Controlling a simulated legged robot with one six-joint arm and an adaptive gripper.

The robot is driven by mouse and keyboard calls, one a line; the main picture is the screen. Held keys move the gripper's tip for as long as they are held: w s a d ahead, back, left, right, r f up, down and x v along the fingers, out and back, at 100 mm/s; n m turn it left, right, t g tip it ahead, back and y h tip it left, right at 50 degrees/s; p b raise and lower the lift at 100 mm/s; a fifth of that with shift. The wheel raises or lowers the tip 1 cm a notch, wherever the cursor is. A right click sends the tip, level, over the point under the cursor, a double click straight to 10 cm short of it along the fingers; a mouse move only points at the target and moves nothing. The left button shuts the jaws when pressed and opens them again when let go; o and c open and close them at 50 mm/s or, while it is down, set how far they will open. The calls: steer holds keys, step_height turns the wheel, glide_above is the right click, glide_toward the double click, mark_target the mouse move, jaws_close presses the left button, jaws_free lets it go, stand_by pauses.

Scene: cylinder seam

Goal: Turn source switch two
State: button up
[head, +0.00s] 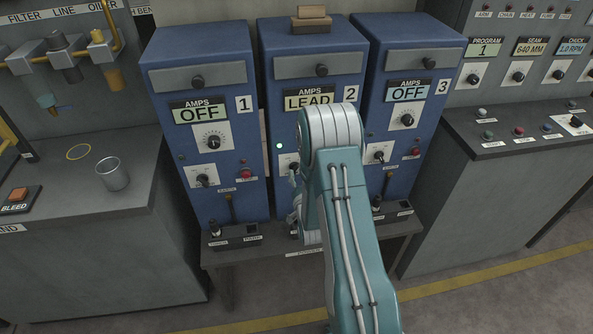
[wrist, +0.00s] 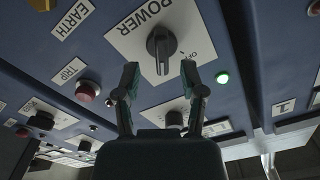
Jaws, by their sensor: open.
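Source two is the middle blue cabinet (head: 313,63), marked 2, with an AMPS display reading LEAD. A small green lamp (head: 279,146) glows on its front.
Similar cabinets 1 (head: 195,75) and 3 (head: 407,80) stand on either side, both displays reading OFF. A red button (wrist: 87,91) and another knob (wrist: 174,118) lie near my fingers. A grey bench with a metal cup (head: 112,173) is left; a control console (head: 525,150) is right.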

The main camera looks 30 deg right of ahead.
mark_target(295, 172)
steer(key=shift+x, duration=1.55)
steer(key=shift+a, duration=0.1)
jaws_close()
steer(key=shift+n, duration=0.3)
steer(key=n, duration=0.5)
steer(key=shift+a, duration=0.1)
steer(key=n, duration=0.6)
steer(key=shift+a, duration=0.1)
steer(key=shift+n, duration=0.3)
